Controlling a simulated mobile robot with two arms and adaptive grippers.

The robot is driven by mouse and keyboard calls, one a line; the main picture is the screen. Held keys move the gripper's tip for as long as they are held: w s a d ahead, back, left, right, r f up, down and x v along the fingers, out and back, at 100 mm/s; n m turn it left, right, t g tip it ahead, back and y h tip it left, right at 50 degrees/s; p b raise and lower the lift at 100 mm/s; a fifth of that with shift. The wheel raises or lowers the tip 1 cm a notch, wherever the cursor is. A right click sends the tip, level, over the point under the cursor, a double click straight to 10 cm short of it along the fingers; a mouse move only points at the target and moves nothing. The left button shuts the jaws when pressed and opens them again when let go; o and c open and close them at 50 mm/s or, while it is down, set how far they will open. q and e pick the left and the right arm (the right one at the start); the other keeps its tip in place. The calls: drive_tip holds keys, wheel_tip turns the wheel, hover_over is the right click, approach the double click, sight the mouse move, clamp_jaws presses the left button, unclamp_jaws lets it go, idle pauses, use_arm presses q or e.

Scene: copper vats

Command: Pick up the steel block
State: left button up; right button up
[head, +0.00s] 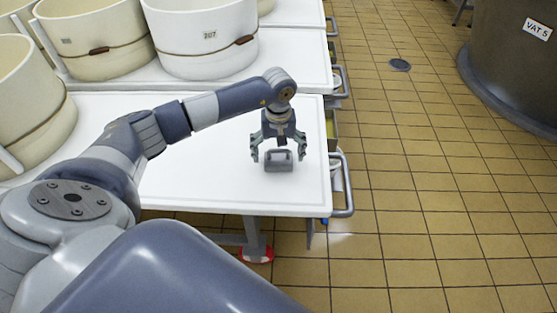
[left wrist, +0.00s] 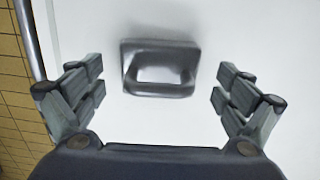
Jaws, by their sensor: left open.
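The steel block (head: 279,164) is a small grey block with a handle on top. It rests on the white table (head: 200,190), near the table's right end. My left gripper (head: 278,153) points down just above the block, its fingers spread to either side. In the left wrist view the block (left wrist: 160,67) lies between the two open fingers of the gripper (left wrist: 158,90), somewhat beyond the tips, with clear white surface on both sides. The fingers do not appear to touch it. My right gripper is not in view.
Several large cream tubs, one marked 207 (head: 209,35), stand at the back and left. A metal rail (head: 347,190) runs along the table's right edge. A big vat (head: 515,60) stands on the tiled floor (head: 430,180) at far right. The tabletop around the block is clear.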

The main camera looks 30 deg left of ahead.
use_arm(q)
drive_tip(key=shift+f, duration=0.55)
drive_tip(key=c, duration=2.1)
drive_tip(key=shift+w+r, duration=0.1)
drive_tip(key=shift+r, duration=0.05)
drive_tip(key=shift+c, duration=0.3)
drive_tip(key=shift+r, duration=0.1)
